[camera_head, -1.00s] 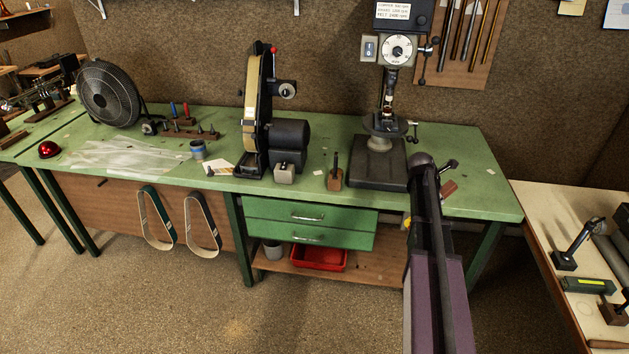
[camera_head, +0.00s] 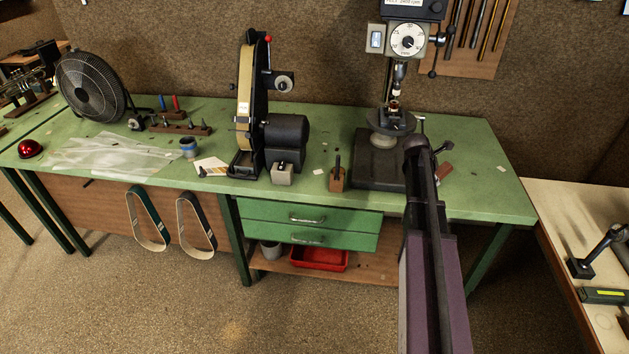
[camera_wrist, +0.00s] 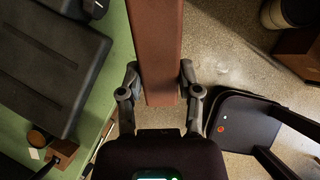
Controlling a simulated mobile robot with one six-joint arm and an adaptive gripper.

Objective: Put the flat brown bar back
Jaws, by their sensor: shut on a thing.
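The flat brown bar (camera_wrist: 157,45) is between the two fingers of my gripper (camera_wrist: 159,80) in the wrist view. My gripper is shut on it near its lower end there, and the bar runs out of the top of the picture. In the head view a short piece of the bar (camera_head: 444,170) shows just right of my arm, over the right part of the green bench. My arm hides the rest of it and my gripper in that view.
The green bench (camera_head: 487,190) carries a drill press (camera_head: 378,160), a belt grinder (camera_head: 287,130), a small wooden block (camera_head: 337,180) and a fan (camera_head: 90,85). A pale table (camera_head: 560,220) stands at the right. Bare bench top lies right of the drill press.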

